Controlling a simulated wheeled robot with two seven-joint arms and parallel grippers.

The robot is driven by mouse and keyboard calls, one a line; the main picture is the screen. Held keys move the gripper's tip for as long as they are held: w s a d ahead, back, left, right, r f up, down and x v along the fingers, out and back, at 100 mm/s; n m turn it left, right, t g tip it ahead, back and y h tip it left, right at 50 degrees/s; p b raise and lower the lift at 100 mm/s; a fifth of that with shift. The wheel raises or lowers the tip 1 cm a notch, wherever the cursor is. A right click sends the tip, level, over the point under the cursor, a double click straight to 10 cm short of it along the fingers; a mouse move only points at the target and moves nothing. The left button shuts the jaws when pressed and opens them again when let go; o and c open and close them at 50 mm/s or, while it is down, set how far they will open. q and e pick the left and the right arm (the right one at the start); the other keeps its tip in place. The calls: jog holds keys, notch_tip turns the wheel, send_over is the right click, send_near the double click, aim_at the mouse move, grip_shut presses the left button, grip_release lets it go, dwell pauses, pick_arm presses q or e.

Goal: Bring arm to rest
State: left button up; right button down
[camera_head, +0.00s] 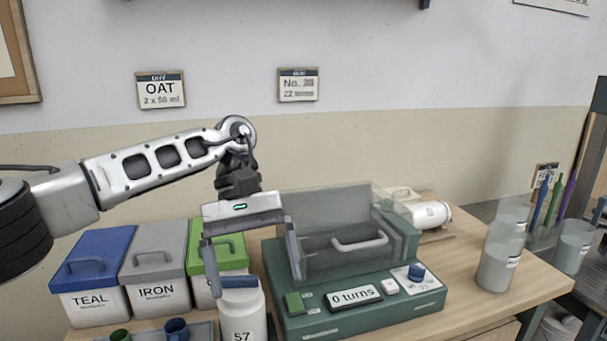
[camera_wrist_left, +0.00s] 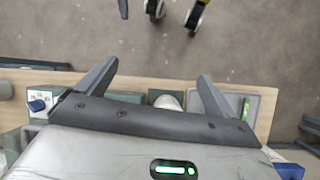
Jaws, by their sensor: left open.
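My left gripper (camera_head: 254,272) is open, with its fingers spread wide and pointing down. It hangs in front of the lidded bins and at the left side of the green machine. A white jar marked 57 (camera_head: 243,318) stands just below it; I cannot tell from the head view whether a finger touches it. In the left wrist view my left gripper (camera_wrist_left: 158,72) shows nothing held between its fingers, and a white round top (camera_wrist_left: 167,102) shows beyond the palm edge. My right gripper is not in view.
A green machine (camera_head: 360,318) with a clear cover and a "0 turns" display stands on the wooden table. Bins TEAL (camera_head: 92,300), IRON (camera_head: 158,295) and a green-lidded one (camera_head: 232,250) stand left. Translucent cups (camera_head: 497,262) stand right. A tray with small cups lies in front.

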pick_arm(q)
jog(key=s+d+f+n+h, duration=0.1)
jog(key=s+d+n+h, duration=0.2)
jog(key=d+n+h, duration=0.3)
jog(key=s+d+f+n+t+h, duration=0.1)
jog(key=s+d+n+h, duration=0.2)
jog(key=d+n+h, duration=0.4)
jog(key=s+d+f+n+h, duration=0.1)
jog(key=s+d+n+h, duration=0.2)
jog(key=d+n+h, duration=0.3)
jog(key=w+a+f+n+t+y, duration=0.2)
jog(key=a+f+n+t+y, duration=0.25)
jog(key=n+t, duration=0.9)
jog(key=w+a+f+n+t+y, duration=0.35)
jog(key=a+f+n+t, duration=0.35)
jog(key=n, duration=1.2)
jog(key=s+a+f+n+g+y, duration=0.5)
jog(key=s+a+f+n+y, duration=0.5)
jog(key=s+a+f+n, duration=0.4)
notch_tip(320, 180, down, 2)
jog(key=shift+s+a+f+n, duration=0.25)
jog(key=shift+a+n, duration=0.2)
jog(key=shift+n, duration=0.8)
jog(key=shift+c, duration=0.3)
